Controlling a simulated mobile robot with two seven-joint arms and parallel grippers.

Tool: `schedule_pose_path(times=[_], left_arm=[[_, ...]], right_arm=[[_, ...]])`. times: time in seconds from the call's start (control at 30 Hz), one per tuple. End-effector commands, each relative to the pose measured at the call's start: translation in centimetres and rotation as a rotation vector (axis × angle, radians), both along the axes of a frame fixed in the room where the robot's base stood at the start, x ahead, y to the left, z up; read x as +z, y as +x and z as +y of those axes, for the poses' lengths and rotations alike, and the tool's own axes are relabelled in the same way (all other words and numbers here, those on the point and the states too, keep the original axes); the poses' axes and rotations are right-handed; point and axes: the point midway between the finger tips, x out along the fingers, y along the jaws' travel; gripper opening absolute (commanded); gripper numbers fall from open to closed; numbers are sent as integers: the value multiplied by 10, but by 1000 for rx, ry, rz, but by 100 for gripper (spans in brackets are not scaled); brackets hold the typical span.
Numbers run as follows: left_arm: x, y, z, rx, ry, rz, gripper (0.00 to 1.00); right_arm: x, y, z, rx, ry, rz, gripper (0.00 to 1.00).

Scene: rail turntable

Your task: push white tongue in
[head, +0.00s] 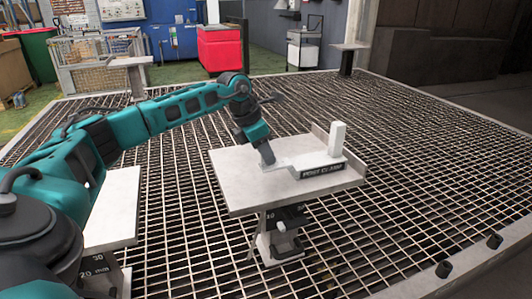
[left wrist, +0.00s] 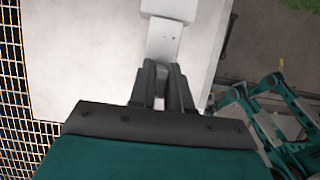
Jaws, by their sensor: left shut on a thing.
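The white tongue (head: 285,162) is a flat pale strip on the grey table top. It runs to a clamp body marked POST CLAMP (head: 322,170), which carries an upright white post (head: 337,138). In the left wrist view the tongue (left wrist: 163,42) runs from between my fingers to a white block (left wrist: 172,9). My left gripper (head: 268,158) points down at the tongue's near left end, low over the table. In the left wrist view its dark fingers (left wrist: 161,86) are shut on the tongue's end. My right gripper does not show.
The small grey table (head: 240,183) has a raised edge (head: 352,158) at its right, beside the clamp. Another pale table (head: 122,205) stands at left. Metal grating surrounds them. A red cabinet (head: 219,48) and a wire cage (head: 100,65) stand farther back.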

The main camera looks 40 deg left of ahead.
Motion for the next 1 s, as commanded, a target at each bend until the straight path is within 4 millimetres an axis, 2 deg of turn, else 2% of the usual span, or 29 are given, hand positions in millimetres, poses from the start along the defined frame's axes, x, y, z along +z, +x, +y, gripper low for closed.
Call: schedule_pose_path(times=[0.1, 0.57, 0.77, 1.0], left_arm=[[0, 0, 0, 0, 0, 0, 0], [1, 1, -1, 0, -1, 0, 0], [6, 24, -14, -2, -5, 0, 0], [1, 32, -17, -1, -1, -3, 0]], right_arm=[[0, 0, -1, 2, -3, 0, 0], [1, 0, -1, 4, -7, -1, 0], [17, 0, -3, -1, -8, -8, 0], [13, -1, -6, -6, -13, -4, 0]])
